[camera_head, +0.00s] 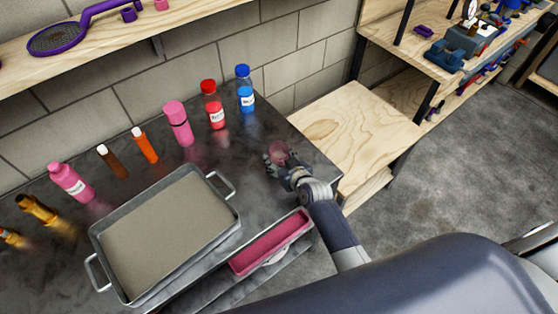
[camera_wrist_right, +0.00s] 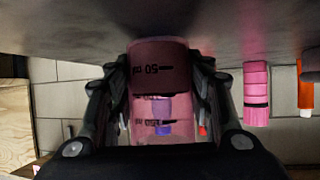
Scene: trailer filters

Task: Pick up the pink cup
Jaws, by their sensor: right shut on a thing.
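The pink cup (camera_head: 280,151) is see-through and stands near the right end of the dark countertop in the head view. My right gripper (camera_head: 275,162) is shut on it, with the fingers at its sides. In the right wrist view the cup (camera_wrist_right: 158,90) fills the space between the two fingers of my right gripper (camera_wrist_right: 160,105), and dark printed marks show on its wall. I cannot tell whether the cup is touching the counter or just above it. My left gripper is in neither view.
A metal tray (camera_head: 236,206) with handles lies on the counter to the left. Several bottles, among them a red one (camera_head: 213,108) and a blue one (camera_head: 245,90), stand along the wall. A pink bin (camera_head: 270,243) is at the counter's front. A lower wooden shelf (camera_head: 325,125) is at right.

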